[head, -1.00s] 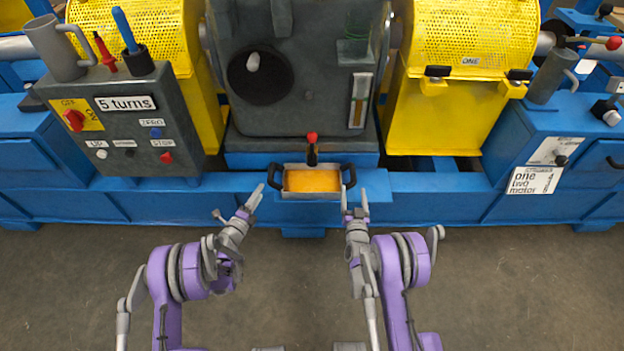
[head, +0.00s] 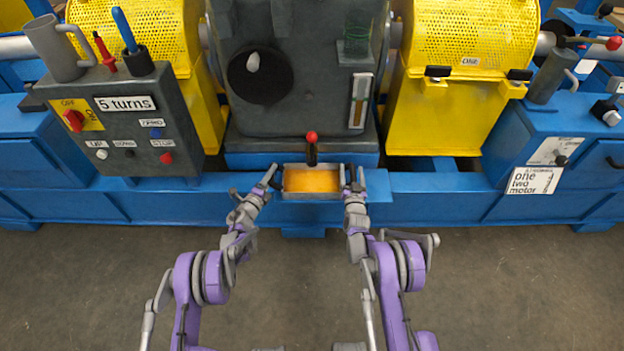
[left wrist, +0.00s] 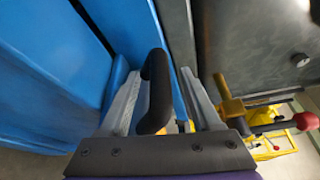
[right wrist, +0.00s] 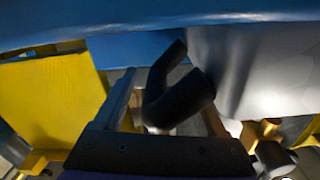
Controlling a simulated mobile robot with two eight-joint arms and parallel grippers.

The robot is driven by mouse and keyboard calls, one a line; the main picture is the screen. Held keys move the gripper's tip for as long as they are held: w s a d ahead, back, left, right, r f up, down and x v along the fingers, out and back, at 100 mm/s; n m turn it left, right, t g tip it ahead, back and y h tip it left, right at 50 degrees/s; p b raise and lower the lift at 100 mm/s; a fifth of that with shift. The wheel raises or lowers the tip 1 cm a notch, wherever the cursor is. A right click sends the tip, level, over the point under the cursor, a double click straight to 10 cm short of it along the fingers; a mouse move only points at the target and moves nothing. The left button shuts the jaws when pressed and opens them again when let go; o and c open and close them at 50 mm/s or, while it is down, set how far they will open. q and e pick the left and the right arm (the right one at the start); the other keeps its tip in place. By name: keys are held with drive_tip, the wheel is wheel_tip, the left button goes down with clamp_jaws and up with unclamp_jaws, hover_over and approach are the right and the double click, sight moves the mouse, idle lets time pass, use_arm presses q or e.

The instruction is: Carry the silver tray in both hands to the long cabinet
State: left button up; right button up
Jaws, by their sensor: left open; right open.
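The silver tray (head: 312,196) sits at the front of the blue machine base, with orange-yellow liquid-looking content and a black handle at each end. My left gripper (head: 268,178) is open at its left end. In the left wrist view the black handle (left wrist: 156,88) lies between the spread fingers. My right gripper (head: 353,178) is open at the right end. In the right wrist view the other black handle (right wrist: 178,95) lies between the fingers. I cannot tell whether any finger touches a handle. I cannot make out a long cabinet in these frames.
A drain tap with a red knob (head: 312,137) stands right above the tray's back edge. A dark gearbox (head: 300,100) rises behind, with yellow guards (head: 445,110) beside it. A control box (head: 125,125) is at left. The floor (head: 530,290) in front is clear.

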use_arm(q)
drive_tip(key=c, duration=0.9)
use_arm(e)
drive_tip(key=c, duration=0.9)
use_arm(q)
clamp_jaws()
use_arm(e)
clamp_jaws()
drive_tip(key=shift+d, duration=0.1)
